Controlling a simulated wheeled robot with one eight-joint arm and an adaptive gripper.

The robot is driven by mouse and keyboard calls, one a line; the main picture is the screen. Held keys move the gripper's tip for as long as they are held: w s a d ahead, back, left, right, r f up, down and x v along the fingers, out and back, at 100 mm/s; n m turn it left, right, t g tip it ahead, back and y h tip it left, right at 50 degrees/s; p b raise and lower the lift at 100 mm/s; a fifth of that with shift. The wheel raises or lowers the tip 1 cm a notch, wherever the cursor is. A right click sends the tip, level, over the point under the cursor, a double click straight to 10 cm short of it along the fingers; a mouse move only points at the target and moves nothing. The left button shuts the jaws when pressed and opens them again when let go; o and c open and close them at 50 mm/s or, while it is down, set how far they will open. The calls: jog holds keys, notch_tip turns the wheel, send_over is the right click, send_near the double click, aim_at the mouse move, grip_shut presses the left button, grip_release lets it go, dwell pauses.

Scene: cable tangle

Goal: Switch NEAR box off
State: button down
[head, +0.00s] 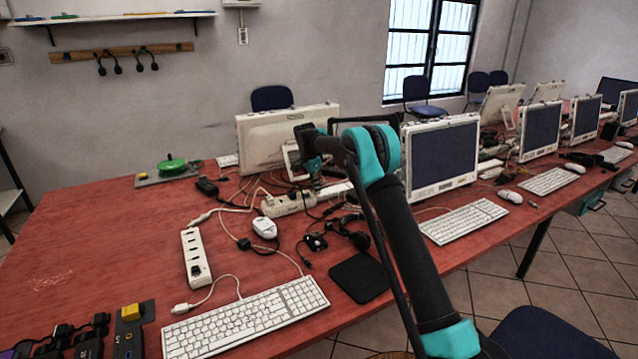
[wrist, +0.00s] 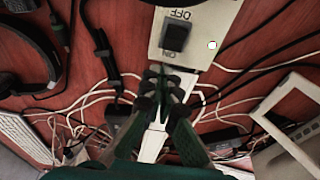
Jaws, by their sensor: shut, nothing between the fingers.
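A pale switch box (wrist: 222,22) lies at the top of the wrist view, with a black rocker switch (wrist: 177,37). OFF is printed beyond the rocker and ON on the side nearer my gripper. No NEAR label is readable, and I cannot tell which side of the rocker is pressed. My gripper (wrist: 165,88) is shut and empty, with its tips just short of the box's ON end. In the head view my gripper (head: 316,178) is over the cable tangle, small and partly hidden by my arm.
Loose cables surround the box. A pale socket block (head: 288,204), a white power strip (head: 195,258) and a white adapter (head: 265,228) lie to the left. A monitor (head: 262,140) stands close behind, and a keyboard (head: 245,318) is in front. The red table is clear at far left.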

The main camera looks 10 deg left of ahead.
aim_at(312, 196)
jog(key=shift+s+a+r, duration=0.1)
jog(key=shift+s+a, duration=0.45)
jog(key=shift+a, duration=0.2)
jog(key=shift+s+a+r+t+h, duration=0.15)
jog(key=shift+s+a+t+h, duration=0.2)
jog(key=shift+a+h, duration=0.2)
jog(key=shift+r, duration=0.15)
jog(key=shift+a+r, duration=0.15)
jog(key=shift+r, duration=0.55)
jog(key=shift+d, duration=0.2)
